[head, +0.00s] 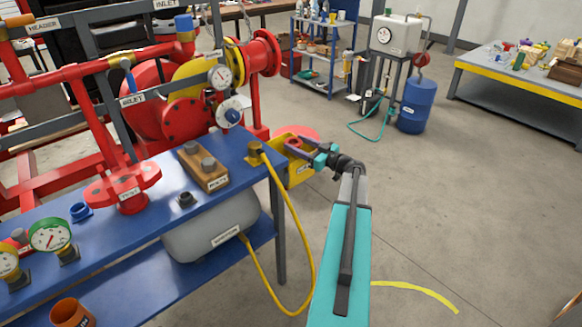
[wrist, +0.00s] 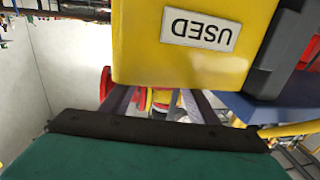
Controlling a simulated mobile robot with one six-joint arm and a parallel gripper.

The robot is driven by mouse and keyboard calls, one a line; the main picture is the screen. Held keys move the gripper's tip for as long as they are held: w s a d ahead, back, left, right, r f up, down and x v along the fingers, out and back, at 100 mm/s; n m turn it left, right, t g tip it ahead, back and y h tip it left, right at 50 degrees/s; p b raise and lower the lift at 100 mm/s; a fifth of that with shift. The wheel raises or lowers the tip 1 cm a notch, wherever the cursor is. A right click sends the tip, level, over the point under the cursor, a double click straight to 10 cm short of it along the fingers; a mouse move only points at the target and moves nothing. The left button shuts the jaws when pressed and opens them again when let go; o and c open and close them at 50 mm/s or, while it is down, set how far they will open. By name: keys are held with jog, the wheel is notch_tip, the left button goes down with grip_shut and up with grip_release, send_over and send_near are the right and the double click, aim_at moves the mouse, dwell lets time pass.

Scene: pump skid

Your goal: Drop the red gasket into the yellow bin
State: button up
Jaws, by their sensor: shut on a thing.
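The yellow bin (head: 299,177) hangs at the right end of the blue bench. In the wrist view the yellow bin (wrist: 150,55) fills the upper middle, with a label reading USED, upside down. My gripper (head: 303,146) is at the bin's top, its fingers reaching over the opening from the right. It is shut on the red gasket (head: 292,143), which shows small at the fingertips above the bin. In the wrist view my fingers run up behind the bin's lower edge, so their tips and most of the gasket are hidden.
The blue bench (head: 237,157) carries a wooden block (head: 204,168), a red flange stand (head: 130,188) and gauges. A yellow hose (head: 279,205) loops off its end. A red round surface (head: 312,133) shows behind the bin. Floor to the right is open, before a blue drum (head: 413,106).

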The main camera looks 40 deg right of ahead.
jog(key=shift+f, duration=0.35)
jog(key=o, duration=1.1)
jog(key=shift+s, duration=0.1)
jog(key=s+d+b, duration=0.1)
jog(key=s, duration=1.2)
jog(key=shift+s+d, duration=0.15)
jog(key=shift+s, duration=0.1)
